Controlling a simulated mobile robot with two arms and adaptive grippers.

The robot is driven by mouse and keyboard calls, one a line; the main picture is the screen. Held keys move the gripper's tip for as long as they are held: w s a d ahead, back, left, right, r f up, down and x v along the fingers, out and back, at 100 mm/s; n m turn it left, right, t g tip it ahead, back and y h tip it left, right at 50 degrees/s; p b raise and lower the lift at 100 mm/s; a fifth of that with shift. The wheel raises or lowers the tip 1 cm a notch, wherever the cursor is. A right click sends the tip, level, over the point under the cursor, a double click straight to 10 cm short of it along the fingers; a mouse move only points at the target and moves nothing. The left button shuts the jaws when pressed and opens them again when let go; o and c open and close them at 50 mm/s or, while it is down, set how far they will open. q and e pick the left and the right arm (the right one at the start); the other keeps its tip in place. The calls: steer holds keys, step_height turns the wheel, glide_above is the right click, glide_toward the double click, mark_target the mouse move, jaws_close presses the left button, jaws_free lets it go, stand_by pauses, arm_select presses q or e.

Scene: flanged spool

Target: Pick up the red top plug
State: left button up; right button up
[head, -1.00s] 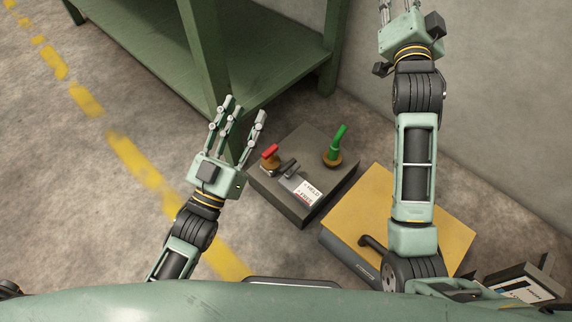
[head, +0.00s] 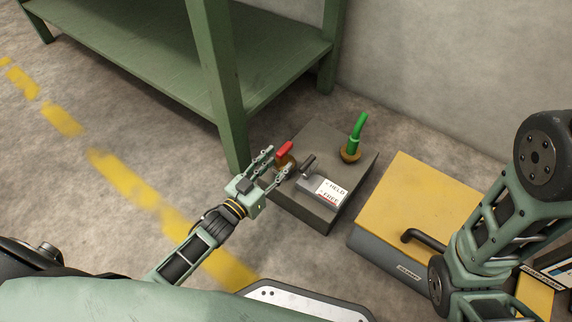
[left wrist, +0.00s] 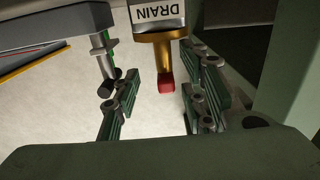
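The red top plug (head: 284,149) sits on a brass fitting at the left side of a dark grey block (head: 308,221). In the left wrist view, the red plug (left wrist: 166,86) is a small red end on the brass stem, under a "DRAIN" label. My left gripper (head: 280,160) is open at the plug, with fingers on both sides of it. In the left wrist view, gaps show between the red end and the fingers on either side. The fingers partly hide the brass base in the head view. My right gripper is out of view.
A green handle (head: 358,128) on a brass base stands at the block's back right. A small lever (head: 308,163) and a HELD/FREE label (head: 331,190) sit beside the plug. A green bench leg (head: 229,110) is close behind. A yellow-topped case (head: 420,200) stands to the right.

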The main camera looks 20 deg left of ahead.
mark_target(285, 153)
arm_select(q)
steer(key=shift+w+f+b, duration=0.2)
steer(key=shift+w+b, duration=0.2)
steer(key=shift+w, duration=0.1)
steer(key=b+x, duration=0.2)
steer(key=x, duration=0.1)
steer(key=shift+w+b, duration=0.15)
steer(key=shift+b, duration=0.15)
steer(key=shift+w+d+r, duration=0.1)
steer(key=shift+w+r, duration=0.1)
steer(key=shift+w, duration=0.2)
jaws_close()
steer(key=shift+r, duration=0.1)
